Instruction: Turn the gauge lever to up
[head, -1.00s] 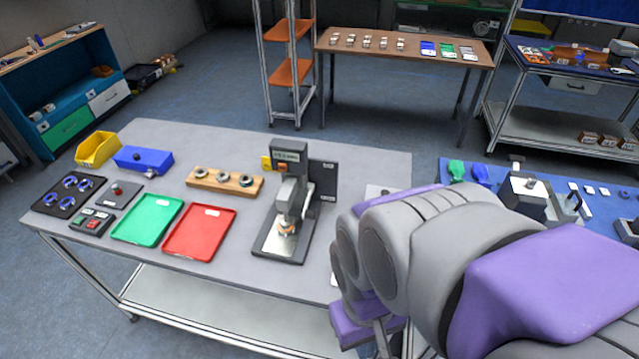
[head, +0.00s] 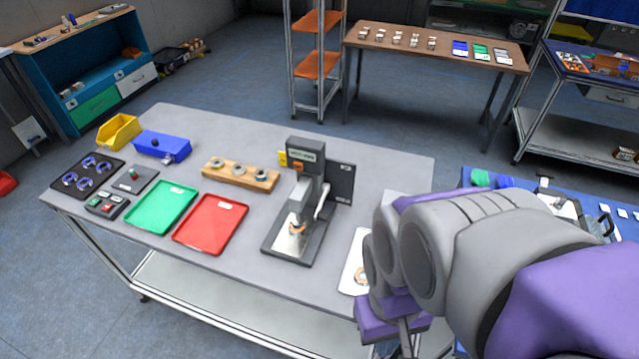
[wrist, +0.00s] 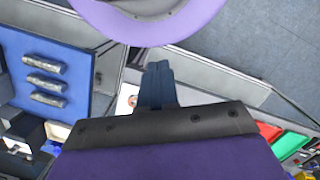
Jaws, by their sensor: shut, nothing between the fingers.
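The gauge (head: 304,160) is a dark grey stand with a display head, standing on the right part of the grey table. A pale lever (head: 323,201) is on the right side of its column, slanting up toward the right. A copper-coloured ring-like part sits low on its bright base plate. My arm is at the right of the head view, to the right of the gauge and apart from it in the picture. My gripper (wrist: 158,84) shows in the wrist view with its dark fingers together and empty. The gauge cannot be made out clearly in the wrist view.
A red tray (head: 211,224), a green tray (head: 162,207) and a wooden block with rings (head: 240,176) lie left of the gauge. A white plate with a ring (head: 356,262) lies between the gauge and my arm. A blue-topped bench (wrist: 48,65) adjoins on the right.

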